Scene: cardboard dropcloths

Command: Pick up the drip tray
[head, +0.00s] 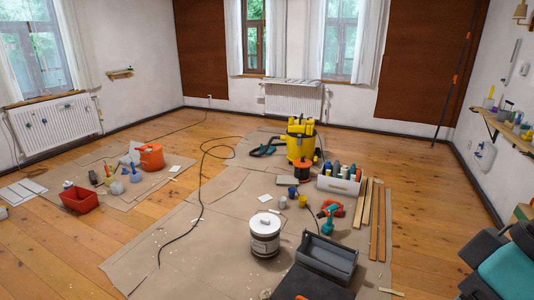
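I cannot tell for sure which thing is the drip tray. A dark grey open tray-like container (326,256) stands on the cardboard at the front, right of centre. A red open box or tray (77,200) sits at the left, near the corner of another dropcloth. My gripper is not in view, so its state and its distance from either container cannot be seen.
A white tub (265,234) stands just left of the grey container. A red and teal drill (328,214), wooden strips (377,220), a bottle caddy (338,185) and a yellow vacuum (300,140) lie behind it. A black cable (200,200) crosses the cardboard (180,258). Bare floor lies right.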

